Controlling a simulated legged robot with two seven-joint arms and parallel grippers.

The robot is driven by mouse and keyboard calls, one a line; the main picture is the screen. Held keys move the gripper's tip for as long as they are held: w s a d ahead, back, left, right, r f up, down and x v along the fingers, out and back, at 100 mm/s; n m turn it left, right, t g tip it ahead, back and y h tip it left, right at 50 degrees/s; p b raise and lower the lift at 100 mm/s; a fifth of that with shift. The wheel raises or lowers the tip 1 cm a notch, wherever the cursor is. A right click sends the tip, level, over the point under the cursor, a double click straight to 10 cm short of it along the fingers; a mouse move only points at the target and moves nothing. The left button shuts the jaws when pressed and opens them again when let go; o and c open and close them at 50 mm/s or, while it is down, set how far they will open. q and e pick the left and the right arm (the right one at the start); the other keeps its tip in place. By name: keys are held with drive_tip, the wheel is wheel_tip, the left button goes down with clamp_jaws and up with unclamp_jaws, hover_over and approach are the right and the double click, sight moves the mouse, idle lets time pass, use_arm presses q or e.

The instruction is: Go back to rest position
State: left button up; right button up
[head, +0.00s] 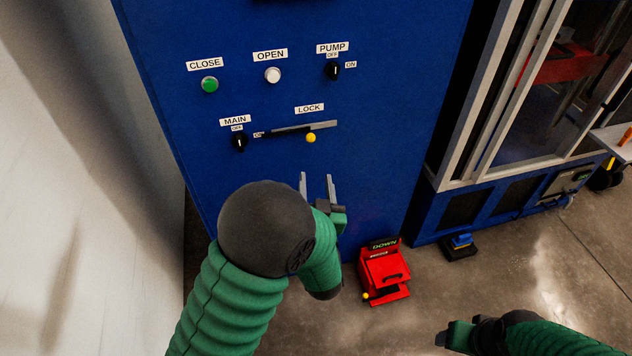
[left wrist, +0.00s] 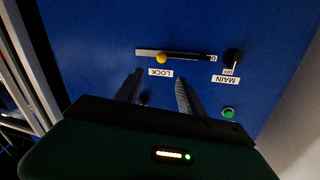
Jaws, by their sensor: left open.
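My left gripper (head: 317,188) is open and empty in front of the blue cabinet panel (head: 380,130), below the lock slot. Its two grey fingers also show in the left wrist view (left wrist: 157,90), apart, with nothing between them. The lock lever with its yellow knob (head: 311,138) sits under the LOCK label; the knob also shows in the left wrist view (left wrist: 162,58). The fingers look clear of the knob. My right arm enters at the bottom right of the head view; its gripper (head: 445,338) is partly seen and its fingers cannot be made out.
The panel carries a green CLOSE button (head: 210,85), a white OPEN button (head: 273,75), a PUMP knob (head: 333,71) and a MAIN knob (head: 240,142). A red DOWN pedal (head: 384,272) stands on the floor. A pale wall (head: 80,180) is at left.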

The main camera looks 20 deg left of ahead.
idle(0.3)
use_arm(q)
drive_tip(key=s+d+f+m+g+h, duration=0.2)
drive_tip(key=s+f+g+h, duration=0.4)
drive_tip(key=f+g+h, duration=0.15)
drive_tip(key=s+a+f+g, duration=0.1)
drive_tip(key=s+f+g, duration=0.15)
drive_tip(key=s, duration=0.55)
drive_tip(key=s+a+f+g, duration=0.1)
drive_tip(key=s+a+g, duration=0.15)
drive_tip(key=s, duration=0.45)
wheel_tip(320, 180, up, 14)
drive_tip(key=s+g+p, duration=0.1)
drive_tip(key=p, duration=1.2)
drive_tip(key=shift+s+d+f, duration=0.15)
drive_tip(key=shift+d+f, duration=0.05)
drive_tip(key=shift+d, duration=0.15)
drive_tip(key=shift+g+y, duration=0.25)
